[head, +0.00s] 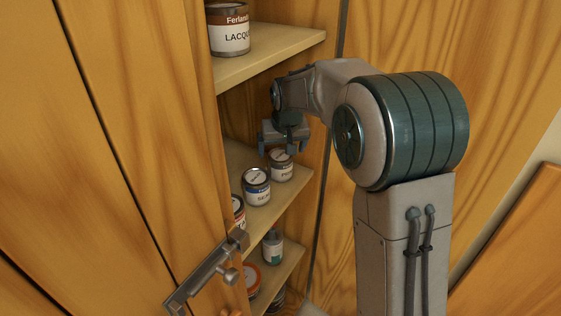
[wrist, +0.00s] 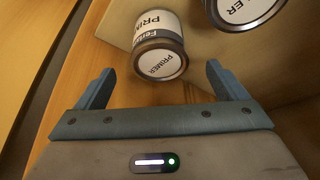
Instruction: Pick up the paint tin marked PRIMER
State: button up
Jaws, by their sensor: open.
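The paint tin marked PRIMER (wrist: 159,42) is in the upper middle of the wrist view, with PRIMER readable on its lid and side. In the head view this tin (head: 281,167) stands upright on the middle shelf, partly under my gripper (head: 283,147). My gripper is open and empty, pointing down above the tin. In the wrist view the tin lies between the lines of the two open fingers (wrist: 160,80), apart from both.
A blue-banded tin (head: 256,187) stands close beside it; its lid (wrist: 240,8), ending in "ER", is cut off in the wrist view. A LACQUER tin (head: 229,32) sits on the upper shelf (head: 270,55). A wooden door with a latch (head: 207,272) stands at left.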

aim_at(281, 155)
jog(key=p+x, duration=0.1)
jog(key=x, duration=0.6)
jog(key=shift+w+f, duration=0.25)
jog(key=shift+w, duration=0.05)
jog(key=shift+c, duration=0.3)
jog(key=shift+r, duration=0.1)
jog(key=c, duration=1.2)
